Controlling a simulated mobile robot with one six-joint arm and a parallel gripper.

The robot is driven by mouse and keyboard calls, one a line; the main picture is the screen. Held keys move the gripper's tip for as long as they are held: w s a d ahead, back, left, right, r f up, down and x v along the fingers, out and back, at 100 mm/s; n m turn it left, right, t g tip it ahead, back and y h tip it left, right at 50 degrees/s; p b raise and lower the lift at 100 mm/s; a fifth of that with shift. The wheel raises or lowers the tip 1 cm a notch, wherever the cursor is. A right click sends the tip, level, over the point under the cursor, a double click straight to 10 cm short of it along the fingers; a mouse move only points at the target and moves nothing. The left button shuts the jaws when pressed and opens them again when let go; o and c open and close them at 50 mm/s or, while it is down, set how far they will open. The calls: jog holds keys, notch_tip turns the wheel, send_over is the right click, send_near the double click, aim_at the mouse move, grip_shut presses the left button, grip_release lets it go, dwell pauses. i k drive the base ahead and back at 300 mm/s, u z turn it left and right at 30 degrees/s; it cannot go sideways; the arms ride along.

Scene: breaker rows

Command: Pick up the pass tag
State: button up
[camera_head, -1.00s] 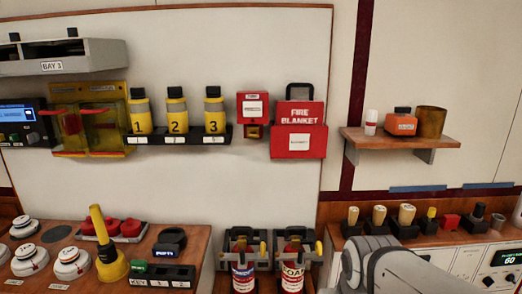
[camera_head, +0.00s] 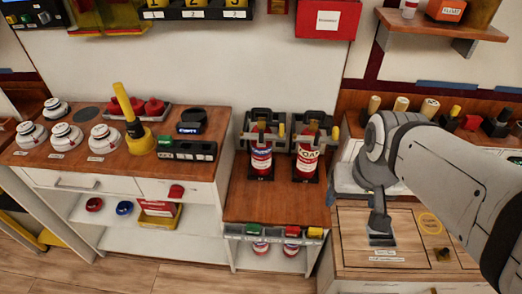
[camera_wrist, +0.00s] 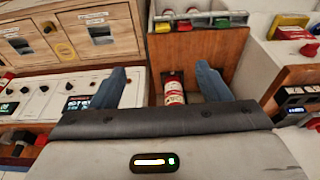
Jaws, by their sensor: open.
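Small coloured tags sit on a grey rail at the front of the middle wooden counter: a green tag (camera_head: 253,229), a red tag (camera_head: 292,231) and a yellow tag (camera_head: 315,233). I cannot read lettering on them, so I cannot tell which is the pass tag. The wrist view shows the same green tag (camera_wrist: 221,23), red tag (camera_wrist: 184,25) and yellow tag (camera_wrist: 163,28) at the top, beyond my fingers. My gripper (camera_wrist: 160,70) is open and empty, with a gap between its two blue-grey fingers. It is apart from the tags.
One extinguisher (camera_wrist: 174,91) shows between my fingers. A wooden cabinet (camera_head: 345,253) is at right. Smoke detectors (camera_head: 104,138) and a yellow plunger (camera_head: 133,120) crowd the left counter.

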aim_at(254, 229)
jog(key=z, duration=1.9)
jog(key=k, duration=1.55)
jog(key=u, duration=0.75)
jog(key=i, duration=1)
jog(key=u, duration=0.1)
